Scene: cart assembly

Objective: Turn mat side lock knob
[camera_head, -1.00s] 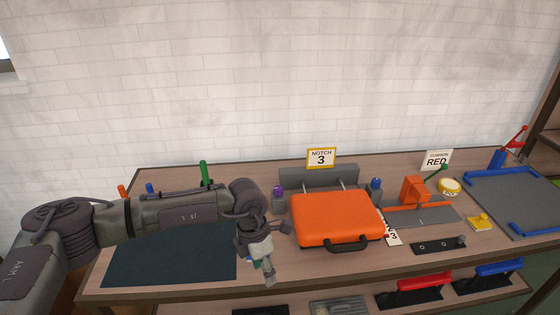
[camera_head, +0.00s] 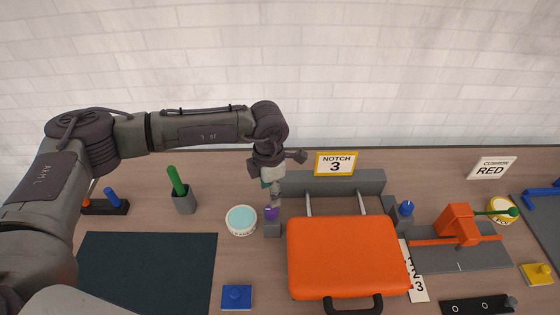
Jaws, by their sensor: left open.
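A purple knob (camera_head: 271,213) sits on a small grey block (camera_head: 272,230) at the left of the orange case (camera_head: 345,255), on the side of the dark mat (camera_head: 150,272). My left gripper (camera_head: 274,197) points down right above the purple knob, open, with its fingertips at or very near the knob's top. I cannot tell whether they touch it. A second knob, blue (camera_head: 406,208), sits on a grey block at the case's right. My right gripper is not in view.
A grey rail (camera_head: 365,181) with two metal rods stands behind the case, under a "NOTCH 3" sign (camera_head: 336,164). A round container (camera_head: 241,220), a green-handled tool in a holder (camera_head: 182,192) and a blue piece (camera_head: 236,296) lie left of the knob.

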